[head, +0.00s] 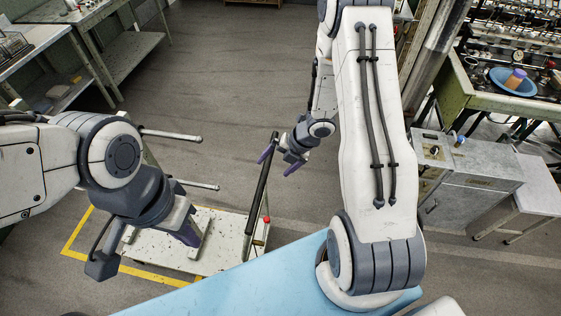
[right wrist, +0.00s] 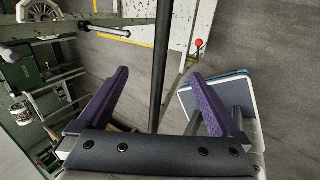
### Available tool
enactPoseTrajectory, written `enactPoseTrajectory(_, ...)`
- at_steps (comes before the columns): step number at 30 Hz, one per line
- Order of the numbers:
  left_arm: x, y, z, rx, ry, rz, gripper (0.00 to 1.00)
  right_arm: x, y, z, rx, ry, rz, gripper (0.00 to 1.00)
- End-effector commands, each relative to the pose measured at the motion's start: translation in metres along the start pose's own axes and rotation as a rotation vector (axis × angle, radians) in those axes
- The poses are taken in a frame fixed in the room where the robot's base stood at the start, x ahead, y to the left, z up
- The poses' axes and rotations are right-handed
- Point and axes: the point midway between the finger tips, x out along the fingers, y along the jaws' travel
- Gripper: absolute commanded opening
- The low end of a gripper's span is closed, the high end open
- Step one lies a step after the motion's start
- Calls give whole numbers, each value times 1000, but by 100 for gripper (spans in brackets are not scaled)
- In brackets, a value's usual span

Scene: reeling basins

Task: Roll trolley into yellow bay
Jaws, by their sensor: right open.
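The trolley has a pale, speckled deck (head: 222,255) and a dark push bar (head: 256,190); both show in the head view. Its deck lies over part of the yellow-outlined bay (head: 72,237) on the floor; how much is inside is hard to tell. My right gripper (head: 279,162) is open at the bar's upper end. In the right wrist view the bar (right wrist: 159,60) runs between the spread purple fingers, with no grip on it visible. My left gripper (head: 185,232) hangs above the deck's left part, one purple finger showing; its other finger is hidden.
Grey workbenches (head: 120,60) stand at the upper left. A metal cabinet (head: 460,185) and a machine bench with a blue basin (head: 513,82) stand on the right. The grey floor (head: 220,80) behind the trolley is clear. A red knob (head: 267,219) shows by the trolley's bar.

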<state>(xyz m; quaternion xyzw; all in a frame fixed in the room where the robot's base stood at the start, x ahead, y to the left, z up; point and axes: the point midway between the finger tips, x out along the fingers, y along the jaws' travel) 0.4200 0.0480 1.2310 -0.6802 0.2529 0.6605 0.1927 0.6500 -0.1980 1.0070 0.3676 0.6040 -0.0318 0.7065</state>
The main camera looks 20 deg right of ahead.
Motion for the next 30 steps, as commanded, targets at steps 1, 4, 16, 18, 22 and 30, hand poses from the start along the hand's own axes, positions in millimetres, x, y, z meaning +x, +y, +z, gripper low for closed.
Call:
enactPoseTrajectory(1, 14, -1, 1, -1, 0, 0, 0, 14, -3, 0, -1, 1, 0, 100)
enactPoseTrajectory(4, 25, -2, 1, -3, 0, 0, 0, 30, -3, 0, -1, 1, -1, 100)
enactPoseTrajectory(16, 65, -5, 3, -8, 0, 0, 0, 82, -2, 0, 1, 0, -2, 100)
enactPoseTrajectory(18, 69, -5, 4, -8, 0, 0, 0, 87, -2, 0, 0, 0, -2, 100)
enactPoseTrajectory(22, 72, -5, 4, -7, 0, 0, 0, 92, -1, 0, 1, -1, -2, 100)
enactPoseTrajectory(30, 72, -5, 4, -7, 0, 0, 0, 92, 0, 0, 2, -1, -2, 100)
